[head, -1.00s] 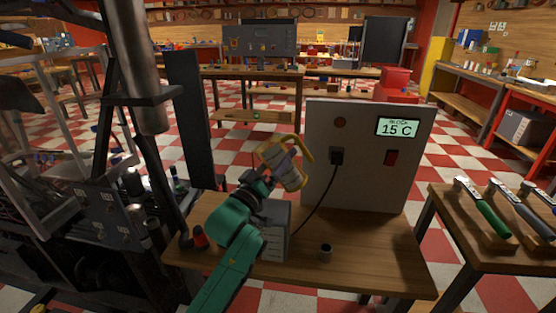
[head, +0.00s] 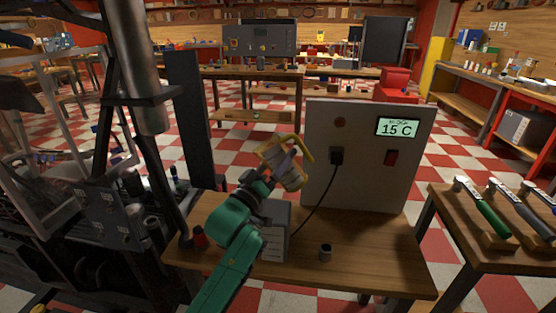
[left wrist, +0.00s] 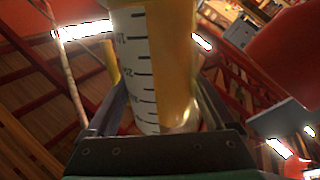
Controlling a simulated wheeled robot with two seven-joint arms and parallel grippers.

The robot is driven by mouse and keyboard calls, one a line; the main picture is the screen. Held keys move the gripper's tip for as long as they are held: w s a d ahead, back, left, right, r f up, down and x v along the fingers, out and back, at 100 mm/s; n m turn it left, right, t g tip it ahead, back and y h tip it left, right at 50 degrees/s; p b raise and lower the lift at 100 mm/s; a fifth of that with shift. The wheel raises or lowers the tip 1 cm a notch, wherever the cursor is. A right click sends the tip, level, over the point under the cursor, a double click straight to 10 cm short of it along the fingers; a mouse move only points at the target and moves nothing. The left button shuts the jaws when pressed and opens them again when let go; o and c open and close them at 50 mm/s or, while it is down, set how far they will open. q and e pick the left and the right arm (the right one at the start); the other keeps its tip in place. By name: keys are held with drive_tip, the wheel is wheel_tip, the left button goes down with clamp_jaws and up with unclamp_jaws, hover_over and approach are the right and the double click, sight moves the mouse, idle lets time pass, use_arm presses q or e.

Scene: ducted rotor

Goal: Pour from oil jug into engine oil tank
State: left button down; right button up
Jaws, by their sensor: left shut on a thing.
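The oil jug (head: 292,176) is held tilted in the air above the wooden table, its yellow handle on the far upper side. My left gripper (head: 276,178) is shut on the jug. In the left wrist view the jug (left wrist: 153,65) stands between my two fingers, with amber colour and a white graduated scale on its side. A grey box with a printed label (head: 277,232) stands on the table below, partly hidden by my green arm; I cannot tell whether it is the engine oil tank. No pouring stream is visible. My right gripper is not in view.
A grey panel (head: 353,185) reading 15 C stands behind, with a black cable hanging from it. A dark metal frame is at left; hammers rest on the right table.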

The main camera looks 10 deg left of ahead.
use_arm(q)
drive_tip(key=shift+f+n+b, duration=0.2)
drive_tip(key=shift+n+b, duration=0.25)
drive_tip(key=shift+n, duration=0.05)
drive_tip(key=shift+d+t, duration=0.1)
drive_tip(key=shift+t, duration=0.2)
idle(2.5)
drive_tip(key=shift+f+n+b, duration=0.2)
drive_tip(key=shift+n+b, duration=0.1)
drive_tip(key=shift+n, duration=0.4)
idle(2.8)
drive_tip(key=shift+n+t+y, duration=0.5)
drive_tip(key=shift+n, duration=0.3)
idle(0.4)
